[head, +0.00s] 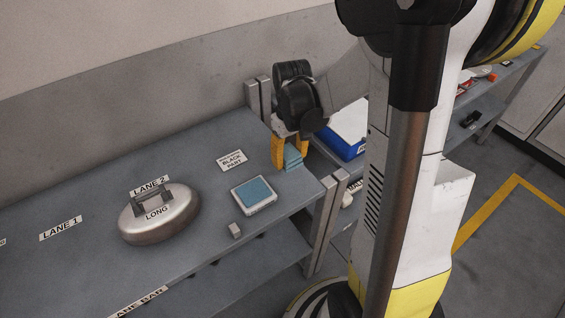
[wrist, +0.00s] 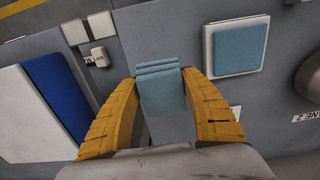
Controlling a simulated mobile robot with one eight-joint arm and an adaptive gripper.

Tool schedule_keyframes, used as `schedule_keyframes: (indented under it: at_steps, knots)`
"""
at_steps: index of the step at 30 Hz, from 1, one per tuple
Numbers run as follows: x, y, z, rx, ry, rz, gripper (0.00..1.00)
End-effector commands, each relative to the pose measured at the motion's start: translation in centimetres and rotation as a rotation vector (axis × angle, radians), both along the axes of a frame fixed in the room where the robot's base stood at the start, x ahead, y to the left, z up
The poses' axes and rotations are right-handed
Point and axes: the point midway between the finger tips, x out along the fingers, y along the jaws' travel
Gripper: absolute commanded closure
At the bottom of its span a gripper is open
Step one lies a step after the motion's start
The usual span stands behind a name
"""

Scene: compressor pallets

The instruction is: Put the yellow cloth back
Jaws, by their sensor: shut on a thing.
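My gripper (head: 285,152) has yellow fingers and is at the right end of the grey table. In the wrist view my gripper (wrist: 160,92) is shut on a folded teal-blue cloth (wrist: 161,90), which sits between its fingertips. The cloth (head: 293,158) also shows in the head view, low over the table; I cannot tell if it touches the surface. I see no yellow cloth in either view. A white square tray (head: 262,211) with a flat teal pad (head: 254,191) lies on the table to the left; this pad (wrist: 240,46) is at upper right in the wrist view.
A metal disc-shaped part (head: 160,220) with a dark handle sits by the LANE 2 label. A small grey block (head: 235,230) stands near the table's front edge. A blue container (head: 338,146) with white content lies beyond the posts at right. The table's left part is mostly clear.

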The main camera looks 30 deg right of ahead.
Motion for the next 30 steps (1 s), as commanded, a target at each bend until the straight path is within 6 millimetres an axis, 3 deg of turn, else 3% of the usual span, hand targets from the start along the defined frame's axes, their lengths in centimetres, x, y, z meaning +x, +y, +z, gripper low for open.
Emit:
schedule_keyframes:
  at_steps: [5,13,24,25,27,30]
  knots:
    - [1.0,-0.2,-0.9,0.000,0.000,0.000,0.76]
    - [1.0,-0.2,-4.7,0.000,0.000,0.000,0.76]
    - [1.0,-0.2,-5.0,0.000,0.000,0.000,0.76]
    - [1.0,-0.2,-5.0,0.000,0.000,0.000,0.45]
    - [1.0,-0.2,-4.9,0.000,0.000,0.000,0.27]
    - [1.0,-0.2,-4.9,0.000,0.000,0.000,0.27]
